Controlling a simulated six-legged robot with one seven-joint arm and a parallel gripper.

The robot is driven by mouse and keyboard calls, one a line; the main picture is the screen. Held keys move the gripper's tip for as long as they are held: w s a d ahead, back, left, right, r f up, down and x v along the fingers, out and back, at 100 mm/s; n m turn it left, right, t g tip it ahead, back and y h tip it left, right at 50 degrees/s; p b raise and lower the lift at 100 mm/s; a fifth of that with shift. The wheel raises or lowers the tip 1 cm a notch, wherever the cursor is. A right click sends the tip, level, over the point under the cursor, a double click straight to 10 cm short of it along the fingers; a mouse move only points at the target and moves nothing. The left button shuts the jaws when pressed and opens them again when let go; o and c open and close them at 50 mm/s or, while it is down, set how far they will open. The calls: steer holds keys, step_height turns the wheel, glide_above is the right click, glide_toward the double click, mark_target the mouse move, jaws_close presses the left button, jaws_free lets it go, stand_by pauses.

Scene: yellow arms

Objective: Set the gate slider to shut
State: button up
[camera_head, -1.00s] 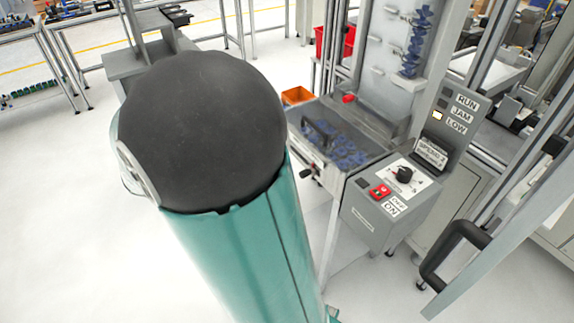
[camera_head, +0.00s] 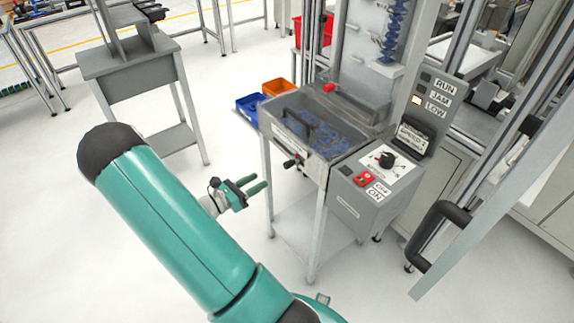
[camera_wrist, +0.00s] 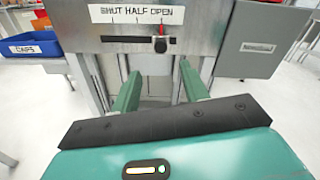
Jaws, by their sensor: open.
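The gate slider has a dark knob (camera_wrist: 160,45) at the right end of a horizontal slot (camera_wrist: 122,40), below the OPEN end of the label "SHUT HALF OPEN" (camera_wrist: 137,14). In the head view the slider (camera_head: 291,163) shows small on the front of the grey feeder bin. My gripper (camera_wrist: 160,78) is open and empty, its two green fingers pointing toward the panel, one either side of the knob in the picture and apart from it. In the head view my gripper (camera_head: 258,184) is left of the slider, with a gap between.
The feeder bin (camera_head: 285,130) holds several blue parts. A control box (camera_head: 362,195) with a dial and red switch adjoins it on the right. A blue bin (camera_head: 249,104) and an orange bin (camera_head: 278,87) sit at its left. A door handle (camera_head: 440,235) stands farther right.

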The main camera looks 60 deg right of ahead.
mark_target(285, 166)
steer(key=x, duration=1.2)
steer(key=shift+s+d, duration=0.2)
steer(key=shift+d, duration=0.15)
steer(key=shift+c, duration=0.5)
jaws_close()
steer(key=w+d, duration=0.1)
steer(key=w, duration=0.2)
steer(key=w+d, duration=0.2)
steer(key=w, duration=0.1)
steer(key=w+d, duration=0.1)
steer(key=w, duration=0.2)
steer(key=shift+w+d, duration=0.2)
steer(key=shift+d, duration=0.1)
steer(key=shift+w+r, duration=0.1)
steer(key=shift+o, duration=0.5)
jaws_free()
steer(key=shift+d, duration=0.1)
steer(key=v, duration=1.3)
steer(key=shift+a, duration=0.4)
